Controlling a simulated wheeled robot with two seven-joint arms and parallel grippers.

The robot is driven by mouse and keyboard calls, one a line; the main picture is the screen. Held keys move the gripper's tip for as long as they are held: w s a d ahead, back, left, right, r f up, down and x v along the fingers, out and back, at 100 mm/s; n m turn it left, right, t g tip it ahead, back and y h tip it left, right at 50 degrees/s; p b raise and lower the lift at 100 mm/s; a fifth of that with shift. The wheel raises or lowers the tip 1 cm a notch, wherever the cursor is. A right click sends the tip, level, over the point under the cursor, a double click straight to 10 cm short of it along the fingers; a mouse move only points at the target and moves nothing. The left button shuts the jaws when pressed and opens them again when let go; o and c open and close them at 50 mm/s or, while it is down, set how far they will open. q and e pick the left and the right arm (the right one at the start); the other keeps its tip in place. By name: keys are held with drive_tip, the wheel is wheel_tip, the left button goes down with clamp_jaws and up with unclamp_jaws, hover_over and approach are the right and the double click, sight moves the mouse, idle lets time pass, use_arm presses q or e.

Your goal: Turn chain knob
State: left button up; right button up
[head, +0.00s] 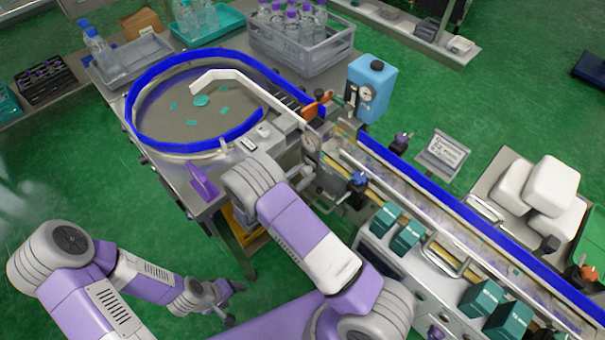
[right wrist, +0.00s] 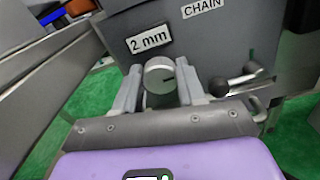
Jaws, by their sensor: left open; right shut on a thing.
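In the right wrist view, the chain knob (right wrist: 159,75) is a round silver knob with a dark mark on its face. It sits on a grey panel (right wrist: 235,45) below a "2 mm" label and a "CHAIN" label. My right gripper (right wrist: 164,85) has one finger on each side of the knob and is shut on it. In the head view my right arm reaches toward the machine, and its fingers and the knob cannot be made out. My left gripper (head: 222,296) is open and empty, low over the green floor, away from the machine.
In the right wrist view, a dark ball-ended lever (right wrist: 218,86) stands just right of the knob. In the head view, a blue-rimmed round table (head: 160,140) and a blue-edged conveyor (head: 440,193) surround the work area. Crates of bottles (head: 300,45) stand behind. Green floor is free at left.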

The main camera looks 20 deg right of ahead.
drive_tip(key=shift+r+n+p, duration=0.1)
drive_tip(key=shift+n+p, duration=0.3)
drive_tip(key=shift+n, duration=0.2)
drive_tip(key=shift+c, duration=0.4)
drive_tip(key=shift+n+p, duration=0.4)
drive_tip(key=shift+n, duration=0.6)
drive_tip(key=o, duration=1.1)
drive_tip(key=shift+c, duration=0.2)
drive_tip(key=v, duration=0.7)
drive_tip(key=shift+a+p, duration=0.3)
drive_tip(key=shift+p, duration=0.05)
